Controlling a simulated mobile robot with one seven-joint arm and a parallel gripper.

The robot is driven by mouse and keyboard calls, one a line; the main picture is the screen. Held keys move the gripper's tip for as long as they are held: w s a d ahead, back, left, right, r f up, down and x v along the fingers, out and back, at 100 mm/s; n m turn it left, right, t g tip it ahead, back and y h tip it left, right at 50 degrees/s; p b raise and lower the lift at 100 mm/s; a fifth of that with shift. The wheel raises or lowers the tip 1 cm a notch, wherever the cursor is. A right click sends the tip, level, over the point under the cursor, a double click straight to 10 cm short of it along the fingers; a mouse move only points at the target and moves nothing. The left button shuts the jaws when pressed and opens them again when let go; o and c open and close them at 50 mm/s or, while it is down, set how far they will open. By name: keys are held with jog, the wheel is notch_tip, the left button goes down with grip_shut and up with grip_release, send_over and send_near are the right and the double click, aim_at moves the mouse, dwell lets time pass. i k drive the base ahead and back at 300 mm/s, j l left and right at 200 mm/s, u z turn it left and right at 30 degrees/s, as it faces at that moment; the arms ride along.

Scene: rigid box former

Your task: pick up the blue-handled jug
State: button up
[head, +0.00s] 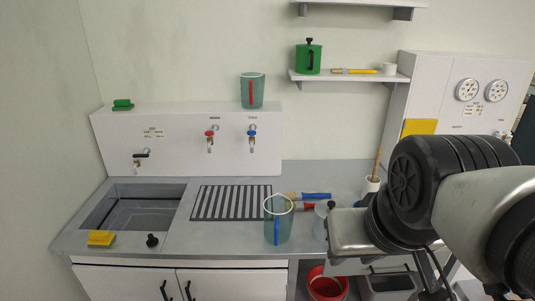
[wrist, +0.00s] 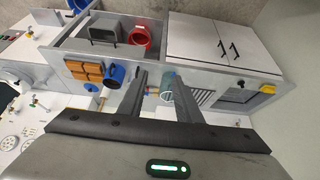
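The blue-handled jug (head: 286,226) is a see-through greenish jug with a blue handle. It stands upright on the counter, right of the striped drain area, in the head view. In the wrist view the jug (wrist: 167,87) shows between my fingers, partly hidden by the right one. My gripper (wrist: 160,75) is open, with nothing held between its fingers. In the head view my gripper's body is to the right of the jug, and its fingertips cannot be made out. A similar jug with a red handle (head: 252,91) stands on the ledge above the taps.
Brushes (head: 312,196) lie behind the jug, and a light pot (head: 322,212) stands close on its right. A blue pot (wrist: 115,74) and orange blocks (wrist: 84,70) show in the wrist view. The sink (head: 135,207) is at left; a red bucket (head: 326,286) is below the counter.

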aim_at(279, 212)
jog(key=i+j, duration=0.25)
jog(key=i, duration=0.15)
jog(key=i+j, duration=0.2)
jog(key=i, duration=0.25)
